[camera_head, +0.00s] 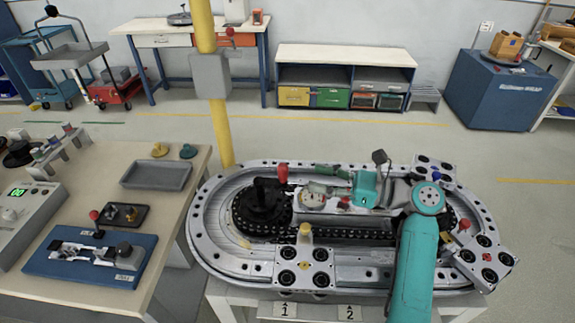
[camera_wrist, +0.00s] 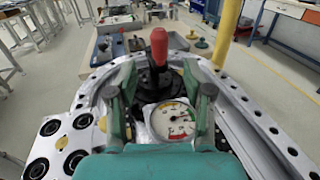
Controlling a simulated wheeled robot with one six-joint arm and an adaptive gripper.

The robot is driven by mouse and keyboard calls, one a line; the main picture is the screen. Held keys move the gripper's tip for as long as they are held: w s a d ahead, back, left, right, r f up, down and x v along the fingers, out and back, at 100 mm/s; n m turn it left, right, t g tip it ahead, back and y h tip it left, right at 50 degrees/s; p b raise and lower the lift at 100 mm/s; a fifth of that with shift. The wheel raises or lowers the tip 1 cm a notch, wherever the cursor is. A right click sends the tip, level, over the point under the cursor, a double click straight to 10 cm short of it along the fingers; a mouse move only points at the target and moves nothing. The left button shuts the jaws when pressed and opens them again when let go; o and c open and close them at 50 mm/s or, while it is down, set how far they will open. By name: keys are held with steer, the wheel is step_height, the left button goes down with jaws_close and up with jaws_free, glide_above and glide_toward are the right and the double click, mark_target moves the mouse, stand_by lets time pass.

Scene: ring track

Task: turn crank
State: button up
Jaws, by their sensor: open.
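The crank has an upright red handle (camera_head: 281,174) on a black hub (camera_head: 262,203) at the left end of the oval ring track (camera_head: 210,225). In the wrist view the red handle (camera_wrist: 159,46) stands straight ahead, beyond my fingertips. My gripper (camera_head: 322,181) reaches in from the right over the track's middle. In the wrist view my gripper (camera_wrist: 160,88) is open, its two fingers apart on either side of the line to the handle. Nothing is held between them. The handle's lower part and the black hub show beyond the fingers.
A round dial gauge (camera_wrist: 173,122) lies below and between my fingers. Carriages with black rollers stand on the ring, one at the front (camera_head: 303,268). A yellow post (camera_head: 219,110) rises behind the track. A workbench with a grey tray (camera_head: 156,175) stands at left.

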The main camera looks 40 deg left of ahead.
mark_target(283, 171)
steer(key=x, duration=0.9)
steer(key=shift+s+a, duration=0.15)
jaws_close()
